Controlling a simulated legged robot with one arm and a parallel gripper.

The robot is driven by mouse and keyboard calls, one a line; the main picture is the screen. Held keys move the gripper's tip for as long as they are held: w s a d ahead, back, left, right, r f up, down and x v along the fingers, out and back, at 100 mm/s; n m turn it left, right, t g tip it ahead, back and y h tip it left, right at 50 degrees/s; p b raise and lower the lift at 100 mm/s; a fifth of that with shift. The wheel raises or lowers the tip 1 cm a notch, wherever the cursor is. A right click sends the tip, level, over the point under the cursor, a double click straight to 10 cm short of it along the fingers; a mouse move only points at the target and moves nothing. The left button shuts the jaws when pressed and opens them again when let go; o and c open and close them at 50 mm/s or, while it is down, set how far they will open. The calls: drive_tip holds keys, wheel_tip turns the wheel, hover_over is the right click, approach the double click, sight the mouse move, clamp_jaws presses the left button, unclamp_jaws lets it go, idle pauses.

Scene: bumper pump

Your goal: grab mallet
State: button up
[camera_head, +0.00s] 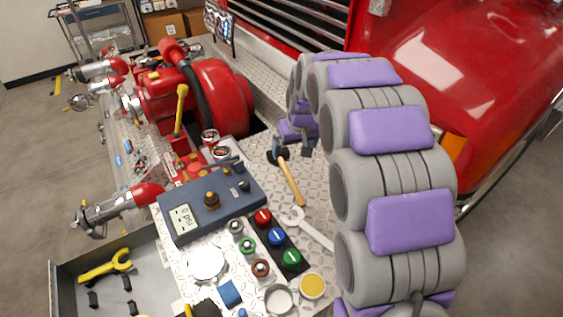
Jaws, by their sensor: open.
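The mallet (290,180) lies on the diamond-plate deck (318,205) near the middle of the view. It has a light wooden handle pointing toward the front and a dark blue head at its far end. My grey and purple arm arches down the right side. My gripper (300,143) is at its far end, low over the deck, just right of and slightly beyond the mallet head. It is open and appears apart from the mallet. My arm partly hides it, and the exact gap to the mallet is hard to judge.
A wrench (308,228) lies just in front of the mallet handle. A blue-grey control box (212,205) and coloured knobs (277,237) stand to the left. The red pump (215,95) is behind left. The red truck body (470,60) rises at the right.

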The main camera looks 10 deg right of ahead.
drive_tip(key=w+f+t, duration=0.1)
drive_tip(key=w+f, duration=0.3)
drive_tip(key=w, duration=0.4)
drive_tip(key=b, duration=0.3)
hover_over(281, 159)
drive_tip(key=s, duration=0.2)
drive_tip(key=f, duration=1.1)
drive_tip(key=shift+s+d+f, duration=0.2)
drive_tip(key=shift+d+f, duration=0.05)
drive_tip(key=shift+d, duration=0.05)
drive_tip(key=shift+w+d+f+b, duration=0.2)
drive_tip(key=shift+d+f+b, duration=0.1)
drive_tip(key=shift+f, duration=0.1)
drive_tip(key=shift+w+f, duration=0.15)
drive_tip(key=shift+f, duration=0.1)
drive_tip(key=f, duration=0.1)
drive_tip(key=w+a+f+b, duration=0.1)
drive_tip(key=f, duration=0.2)
drive_tip(key=shift+w+a+b, duration=0.2)
drive_tip(key=shift+w+b, duration=0.15)
drive_tip(key=shift+w, duration=0.05)
drive_tip(key=shift+d+r, duration=0.15)
drive_tip(key=shift+r, duration=0.05)
drive_tip(key=shift+c, duration=0.5)
drive_tip(key=shift+d, duration=0.15)
drive_tip(key=shift+c, duration=1.4)
drive_tip(key=c, duration=0.9)
drive_tip(key=shift+c, duration=0.3)
